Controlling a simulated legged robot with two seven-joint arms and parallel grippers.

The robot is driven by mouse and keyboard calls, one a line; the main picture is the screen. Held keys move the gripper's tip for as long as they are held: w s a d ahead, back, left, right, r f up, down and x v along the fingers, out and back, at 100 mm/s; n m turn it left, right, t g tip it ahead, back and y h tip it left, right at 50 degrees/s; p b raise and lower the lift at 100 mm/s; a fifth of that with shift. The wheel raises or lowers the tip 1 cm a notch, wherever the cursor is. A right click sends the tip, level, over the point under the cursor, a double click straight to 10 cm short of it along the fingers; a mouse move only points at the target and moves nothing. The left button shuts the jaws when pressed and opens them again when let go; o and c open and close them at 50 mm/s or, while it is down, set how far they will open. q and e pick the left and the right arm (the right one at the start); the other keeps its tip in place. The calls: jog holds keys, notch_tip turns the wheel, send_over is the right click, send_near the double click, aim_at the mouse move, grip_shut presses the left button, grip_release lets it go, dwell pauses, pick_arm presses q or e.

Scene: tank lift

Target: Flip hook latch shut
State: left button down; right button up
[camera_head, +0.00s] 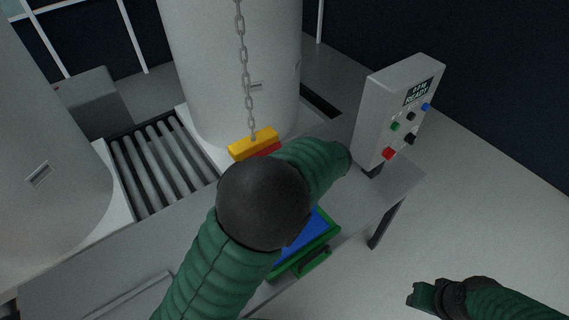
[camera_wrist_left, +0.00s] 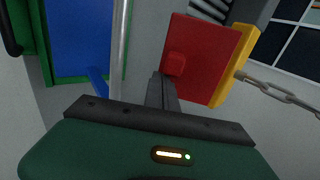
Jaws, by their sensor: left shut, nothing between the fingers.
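The hook block (camera_head: 253,143) is yellow and red and hangs on a grey chain (camera_head: 244,75) in front of the middle tank. In the left wrist view its red face (camera_wrist_left: 196,60) fills the upper middle, with a yellow edge (camera_wrist_left: 236,62) and a small raised red piece, perhaps the latch (camera_wrist_left: 174,65). My left gripper (camera_wrist_left: 163,88) is shut and empty, its tips right at that piece; I cannot tell whether they touch. In the head view my left arm hides this gripper. My right gripper (camera_head: 416,296) is at the lower right, away from the hook; its jaw opening is unclear.
A control box (camera_head: 398,110) with a screen and several buttons stands to the right. A blue and green tray (camera_head: 305,242) lies below my left arm. A roller conveyor (camera_head: 155,165) runs between two white tanks (camera_head: 235,65). The floor at right is clear.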

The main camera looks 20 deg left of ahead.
pick_arm(q)
jog(key=b+x, duration=0.1)
jog(key=x, duration=0.1)
jog(key=b+x, duration=0.1)
jog(key=x, duration=0.1)
jog(key=shift+s+f, duration=0.1)
jog(key=shift+f, duration=0.3)
jog(key=shift+a+b+x, duration=0.2)
jog(key=shift+b+x, duration=0.5)
jog(key=shift+x, duration=0.85)
jog(key=shift+r, duration=0.2)
